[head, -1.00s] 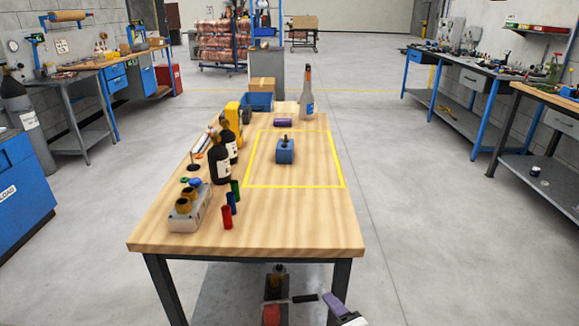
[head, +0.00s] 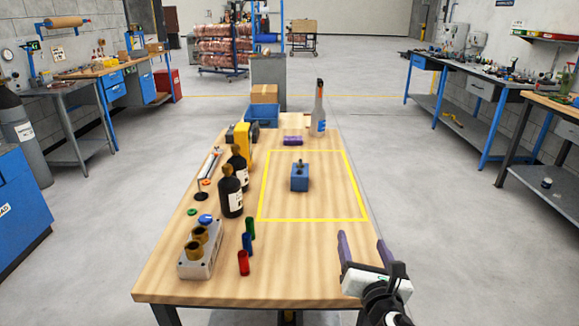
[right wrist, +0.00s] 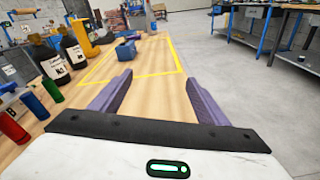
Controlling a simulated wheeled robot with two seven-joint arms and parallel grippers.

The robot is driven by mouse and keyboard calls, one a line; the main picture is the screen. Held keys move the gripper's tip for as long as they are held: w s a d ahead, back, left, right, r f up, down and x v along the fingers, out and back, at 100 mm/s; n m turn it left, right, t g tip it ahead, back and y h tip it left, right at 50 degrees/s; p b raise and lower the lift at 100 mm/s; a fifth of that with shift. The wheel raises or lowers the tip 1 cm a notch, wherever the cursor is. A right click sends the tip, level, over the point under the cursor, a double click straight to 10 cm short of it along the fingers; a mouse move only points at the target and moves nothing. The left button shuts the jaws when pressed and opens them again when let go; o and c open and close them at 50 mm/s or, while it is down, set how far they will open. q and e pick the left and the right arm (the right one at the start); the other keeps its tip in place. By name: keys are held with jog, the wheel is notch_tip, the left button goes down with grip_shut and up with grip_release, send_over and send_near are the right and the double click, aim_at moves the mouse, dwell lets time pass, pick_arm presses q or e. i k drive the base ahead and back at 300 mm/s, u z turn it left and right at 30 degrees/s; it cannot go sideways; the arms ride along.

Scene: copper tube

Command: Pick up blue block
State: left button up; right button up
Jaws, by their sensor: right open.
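The blue block (head: 299,178) stands on the wooden table inside the yellow taped rectangle, with a small dark knob on top. It also shows in the right wrist view (right wrist: 126,52), beyond the fingers. My right gripper (head: 363,248) is at the table's front right, its two purple fingers apart with nothing between them. It is nearer to me than the block and well apart from it. In the right wrist view the open fingers (right wrist: 152,92) point over the table toward the taped area. My left gripper is not in view.
On the table's left are dark bottles (head: 231,191), red, blue and green cylinders (head: 247,243), a grey fixture (head: 201,252) and a yellow device (head: 244,137). A purple object (head: 293,141) and a tall bottle (head: 319,108) stand behind the block. The taped area around the block is clear.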

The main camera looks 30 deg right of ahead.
aim_at(299, 176)
jog(key=i, duration=1.05)
